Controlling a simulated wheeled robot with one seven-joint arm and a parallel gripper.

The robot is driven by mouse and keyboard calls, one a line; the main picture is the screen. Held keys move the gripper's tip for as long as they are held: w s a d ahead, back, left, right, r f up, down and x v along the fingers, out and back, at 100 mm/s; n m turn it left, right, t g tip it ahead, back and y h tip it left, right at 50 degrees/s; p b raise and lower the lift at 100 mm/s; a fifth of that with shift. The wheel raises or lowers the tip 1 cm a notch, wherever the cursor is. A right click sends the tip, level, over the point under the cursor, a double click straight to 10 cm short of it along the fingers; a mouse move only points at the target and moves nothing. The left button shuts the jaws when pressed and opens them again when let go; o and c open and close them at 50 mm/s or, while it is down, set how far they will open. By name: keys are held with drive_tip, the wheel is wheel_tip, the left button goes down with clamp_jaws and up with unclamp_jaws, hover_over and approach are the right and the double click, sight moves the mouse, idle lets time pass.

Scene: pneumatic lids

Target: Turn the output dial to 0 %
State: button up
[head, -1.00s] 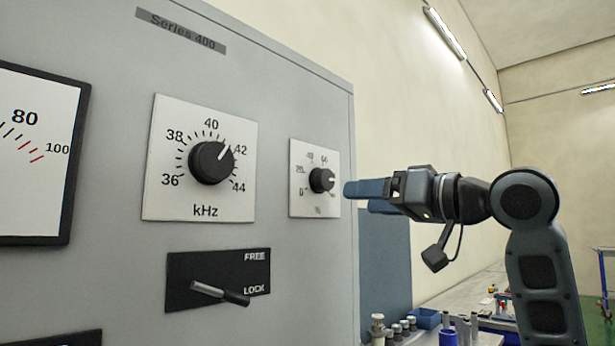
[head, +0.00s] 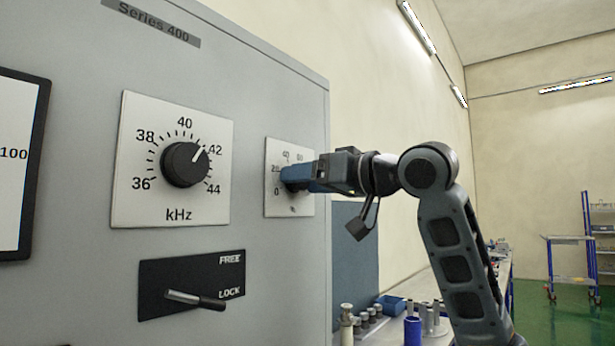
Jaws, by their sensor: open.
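The output dial is the smaller one, on a white plate (head: 272,205) at the right edge of the grey cabinet's front. Part of its scale shows, with 0 at the lower left. Its black knob is mostly hidden behind my gripper (head: 286,176), so I cannot read where it points. My gripper is open, with its blue fingers reaching in from the right at the knob. I cannot tell whether the fingers touch it.
A larger kHz dial (head: 185,165) sits to the left, pointing near 42. Below it is a FREE/LOCK lever (head: 195,299), its handle towards LOCK. A bench with small bottles and a blue bin (head: 390,305) stands at the lower right.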

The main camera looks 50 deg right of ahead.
drive_tip(key=c, duration=1.1)
drive_tip(key=shift+o, duration=0.2)
